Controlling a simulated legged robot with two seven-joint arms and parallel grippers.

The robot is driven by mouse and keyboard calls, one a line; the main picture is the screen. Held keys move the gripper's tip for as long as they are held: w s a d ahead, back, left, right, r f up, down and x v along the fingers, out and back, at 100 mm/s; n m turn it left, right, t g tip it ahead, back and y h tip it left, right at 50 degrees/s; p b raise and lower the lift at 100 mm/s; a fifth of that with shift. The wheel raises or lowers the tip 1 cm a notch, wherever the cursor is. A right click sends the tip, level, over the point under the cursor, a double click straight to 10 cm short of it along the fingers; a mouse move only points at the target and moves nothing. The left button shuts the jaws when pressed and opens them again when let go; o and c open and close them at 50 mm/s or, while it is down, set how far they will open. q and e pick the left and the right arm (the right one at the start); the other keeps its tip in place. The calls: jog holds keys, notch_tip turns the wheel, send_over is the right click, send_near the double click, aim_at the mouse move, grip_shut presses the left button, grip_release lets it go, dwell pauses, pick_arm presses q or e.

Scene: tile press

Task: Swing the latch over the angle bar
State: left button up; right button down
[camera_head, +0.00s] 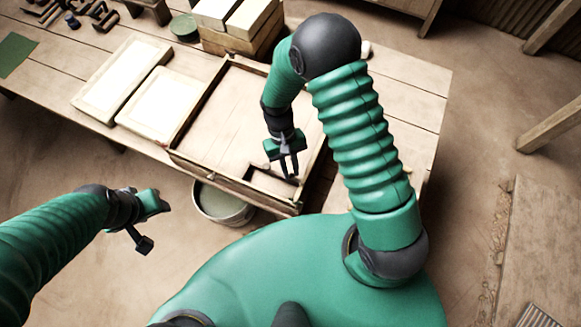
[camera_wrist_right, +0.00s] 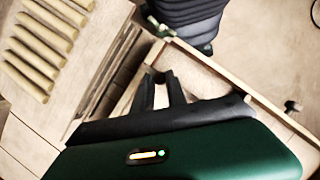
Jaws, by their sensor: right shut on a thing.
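The wooden press frame (camera_head: 235,188) lies on the bench, with a dark angle bar (camera_head: 259,168) in its near right corner. My right gripper (camera_head: 289,173) points down at that corner, with its two fingers close together at the bar. It appears shut on the bar, though the contact is hard to see. In the right wrist view the fingers (camera_wrist_right: 162,82) lie inside the frame's corner. A small dark knob, possibly the latch (camera_wrist_right: 292,107), sits on the frame's rim, apart from the fingers. My left gripper (camera_head: 149,222) is open and empty, off the bench's front edge.
Two pale tile trays (camera_head: 121,80) lie on the bench (camera_head: 60,63) left of the frame. Pale blocks (camera_head: 250,19) and a green pot (camera_head: 185,27) stand behind it. A bucket (camera_head: 223,206) stands on the floor below the frame.

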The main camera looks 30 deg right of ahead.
jog(key=c, duration=1.3)
grip_release()
jog(key=shift+a, duration=0.1)
jog(key=shift+c, duration=0.2)
jog(key=b+v, duration=0.2)
jog(key=v, duration=1.4)
jog(key=shift+w+r, duration=0.15)
jog(key=shift+r, duration=0.25)
jog(key=s+d+f+t+b, duration=0.1)
jog(key=s+d+f+t, duration=0.2)
jog(key=s+t, duration=0.4)
jog(key=shift+s+f+n, duration=0.15)
jog(key=shift+s+n, duration=0.15)
jog(key=shift+n, duration=0.1)
